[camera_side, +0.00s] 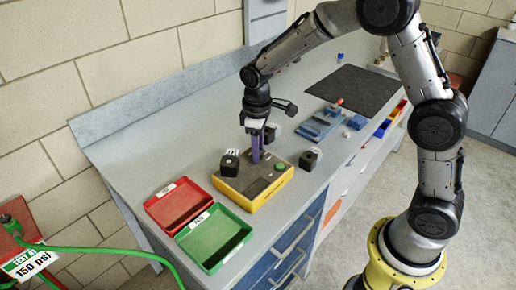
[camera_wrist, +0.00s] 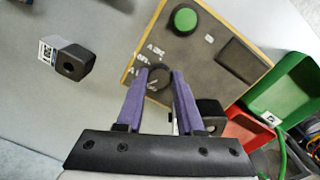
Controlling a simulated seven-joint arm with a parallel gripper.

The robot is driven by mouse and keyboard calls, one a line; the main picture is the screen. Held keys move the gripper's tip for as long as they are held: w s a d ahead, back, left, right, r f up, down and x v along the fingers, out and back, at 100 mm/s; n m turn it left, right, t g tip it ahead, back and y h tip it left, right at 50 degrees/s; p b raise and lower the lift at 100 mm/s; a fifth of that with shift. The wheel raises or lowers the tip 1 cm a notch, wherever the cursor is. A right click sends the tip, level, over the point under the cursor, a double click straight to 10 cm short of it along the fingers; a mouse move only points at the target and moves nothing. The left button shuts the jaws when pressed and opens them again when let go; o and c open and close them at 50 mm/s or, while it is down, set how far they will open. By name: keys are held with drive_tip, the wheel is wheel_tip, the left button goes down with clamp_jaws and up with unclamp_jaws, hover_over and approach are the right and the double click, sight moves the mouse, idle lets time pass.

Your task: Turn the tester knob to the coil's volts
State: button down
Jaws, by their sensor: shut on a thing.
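The tester is a yellow box with a dark top face (camera_side: 264,184); it also shows in the wrist view (camera_wrist: 190,55). Its dark round knob (camera_wrist: 159,80) sits near one edge, beside small white markings too blurred to read. My gripper (camera_side: 255,158) points down over the tester. In the wrist view its purple fingers (camera_wrist: 161,74) stand on either side of the knob and are shut on it. The knob is hidden by the fingers in the side view.
A green button (camera_wrist: 185,19) and a dark window (camera_wrist: 237,58) are on the tester. A red tray (camera_side: 160,212) and green tray (camera_side: 238,231) lie at the bench front left. A dark mat (camera_side: 357,90) and blue fixture (camera_side: 318,124) are farther back.

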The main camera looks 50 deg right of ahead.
drive_tip(key=shift+m, duration=1.7)
drive_tip(key=shift+w+m, duration=0.1)
drive_tip(key=shift+m, duration=0.2)
drive_tip(key=shift+r, duration=0.1)
drive_tip(key=c, duration=0.5)
unclamp_jaws()
drive_tip(key=r, duration=1.3)
drive_tip(key=shift+a+r, duration=0.3)
drive_tip(key=shift+r, duration=0.05)
